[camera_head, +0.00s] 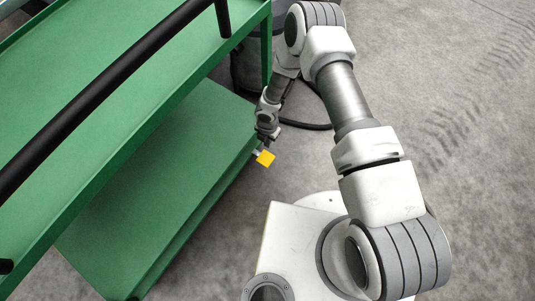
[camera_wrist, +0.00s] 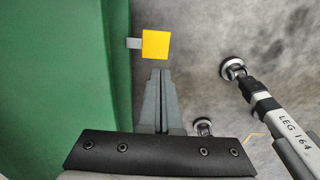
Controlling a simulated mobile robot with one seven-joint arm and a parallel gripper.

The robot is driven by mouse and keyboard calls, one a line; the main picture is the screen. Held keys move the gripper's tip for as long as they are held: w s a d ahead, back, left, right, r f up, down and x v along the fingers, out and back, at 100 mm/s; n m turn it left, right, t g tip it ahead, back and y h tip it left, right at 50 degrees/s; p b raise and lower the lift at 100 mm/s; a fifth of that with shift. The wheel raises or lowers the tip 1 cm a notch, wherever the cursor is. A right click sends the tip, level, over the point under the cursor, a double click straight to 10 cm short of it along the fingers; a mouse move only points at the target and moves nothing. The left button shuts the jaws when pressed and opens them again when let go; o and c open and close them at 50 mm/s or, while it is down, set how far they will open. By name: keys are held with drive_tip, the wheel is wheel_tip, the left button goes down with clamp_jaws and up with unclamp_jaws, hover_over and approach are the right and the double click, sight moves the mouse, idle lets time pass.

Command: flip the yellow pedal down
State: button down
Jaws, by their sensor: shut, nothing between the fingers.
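The yellow pedal (camera_head: 265,158) is a small flat square at the edge of the green cart's lower shelf in the head view. In the wrist view the yellow pedal (camera_wrist: 156,45) sits on a short grey stub that joins it to the green side. My gripper (camera_head: 264,138) hangs beside the shelf edge, close to the pedal. In the wrist view my gripper (camera_wrist: 160,72) is shut and empty, with its fingertips just below the pedal in the picture. I cannot tell whether the tips touch it.
The green cart (camera_head: 190,140) with its upper shelf and black handle bar (camera_head: 110,80) fills the left. A dark hose (camera_head: 305,125) lies on the floor behind my gripper. A leg marked "LEG 164" (camera_wrist: 270,110) stands at the right in the wrist view. Grey floor is open to the right.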

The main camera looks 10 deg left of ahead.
sight(268, 159)
wheel_tip(268, 159, down, 14)
drive_tip(key=b, duration=0.5)
drive_tip(key=shift+b, duration=0.35)
